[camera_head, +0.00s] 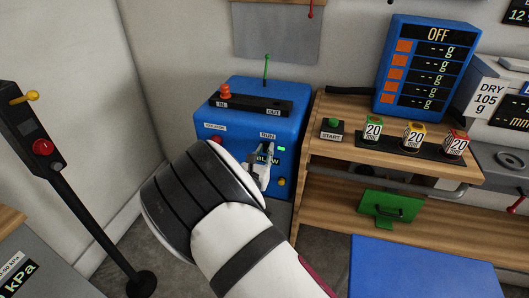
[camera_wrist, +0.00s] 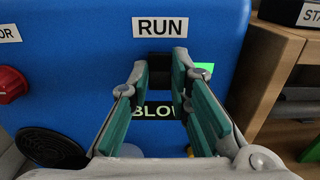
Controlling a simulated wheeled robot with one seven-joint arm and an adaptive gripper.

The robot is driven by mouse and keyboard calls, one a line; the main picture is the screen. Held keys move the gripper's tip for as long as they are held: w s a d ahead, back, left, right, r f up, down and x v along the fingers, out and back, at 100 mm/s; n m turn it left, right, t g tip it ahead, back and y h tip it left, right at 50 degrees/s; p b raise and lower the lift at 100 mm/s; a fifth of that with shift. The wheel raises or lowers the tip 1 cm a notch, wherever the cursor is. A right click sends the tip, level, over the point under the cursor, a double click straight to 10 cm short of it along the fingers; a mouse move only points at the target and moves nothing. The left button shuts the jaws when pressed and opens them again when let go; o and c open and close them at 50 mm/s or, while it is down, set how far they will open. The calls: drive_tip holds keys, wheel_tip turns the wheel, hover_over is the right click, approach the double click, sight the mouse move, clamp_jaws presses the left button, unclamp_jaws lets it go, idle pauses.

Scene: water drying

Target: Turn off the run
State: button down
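The blue machine (camera_head: 207,119) stands against the back wall, and its front fills most of the wrist view (camera_wrist: 85,60). A white RUN label (camera_wrist: 161,27) is on its front, also readable in the head view (camera_head: 268,135). Just below the label is a dark run switch (camera_wrist: 160,57), partly covered by my fingertips. My gripper (camera_wrist: 167,62) is open and points at this switch, with a gap between its green pads. Whether the tips touch the switch I cannot tell. In the head view my gripper (camera_head: 262,165) is in front of the machine's panel. A lit green indicator (camera_wrist: 205,68) is beside the switch.
A red knob (camera_wrist: 12,83) and a dark round grille (camera_wrist: 50,147) are left of my gripper. A wooden shelf (camera_head: 340,112) with a START button (camera_head: 332,127) and several labelled 20 weights stands close on the right. A black post (camera_head: 85,205) stands at left.

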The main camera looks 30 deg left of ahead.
drive_tip(key=shift+f+t+b, duration=0.25)
drive_tip(key=shift+t+b, duration=0.15)
drive_tip(key=shift+b, duration=0.3)
drive_tip(key=shift+t+b, duration=0.3)
drive_tip(key=shift+t, duration=0.1)
drive_tip(key=shift+r, duration=0.1)
drive_tip(key=c, duration=1.5)
unclamp_jaws()
drive_tip(key=v, duration=1.2)
